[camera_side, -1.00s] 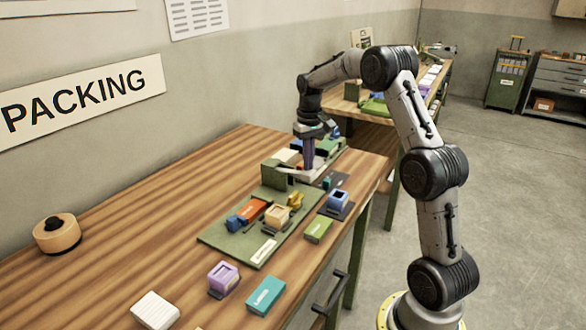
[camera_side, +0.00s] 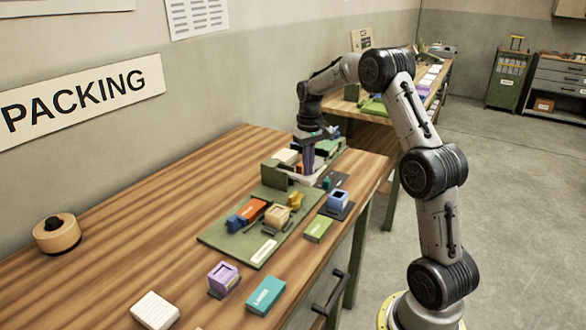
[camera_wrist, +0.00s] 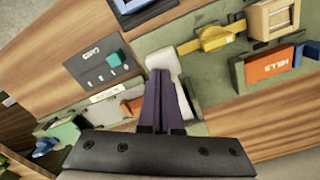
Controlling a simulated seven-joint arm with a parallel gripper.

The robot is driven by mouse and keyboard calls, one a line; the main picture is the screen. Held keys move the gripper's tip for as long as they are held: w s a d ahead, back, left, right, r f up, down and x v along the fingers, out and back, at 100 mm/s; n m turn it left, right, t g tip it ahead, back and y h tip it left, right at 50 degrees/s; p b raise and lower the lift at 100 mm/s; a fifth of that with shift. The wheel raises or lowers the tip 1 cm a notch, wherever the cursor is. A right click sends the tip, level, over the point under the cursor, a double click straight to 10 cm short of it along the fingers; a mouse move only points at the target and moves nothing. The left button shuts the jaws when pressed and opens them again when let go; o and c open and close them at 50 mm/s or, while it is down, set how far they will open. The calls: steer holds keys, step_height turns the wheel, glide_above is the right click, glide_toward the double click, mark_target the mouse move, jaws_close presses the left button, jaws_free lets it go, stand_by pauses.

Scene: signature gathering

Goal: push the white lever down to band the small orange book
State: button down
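The white lever (camera_wrist: 164,61) shows as a pale bar in the wrist view, right at my fingertips. In the side view the white lever (camera_side: 311,177) lies low beside the green block of the far station. My gripper (camera_side: 307,172) points down with its purple fingers together and nothing between them. In the wrist view my gripper (camera_wrist: 160,75) overlaps the lever; contact looks likely but the tips hide it. A small orange book (camera_wrist: 131,107) shows partly at the left of the fingers, beside the lever. I cannot see a band on it.
A nearer green board (camera_side: 232,244) carries an orange block (camera_side: 253,211), a yellow part and a wooden box. A blue stamp-like piece (camera_side: 338,199) stands on a dark pad to the right. Purple, teal and white blocks stand toward the front. The table's left side is mostly clear.

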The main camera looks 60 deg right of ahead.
steer(key=shift+f, duration=1.25)
stand_by(0.4)
steer(key=shift+r, duration=4.6)
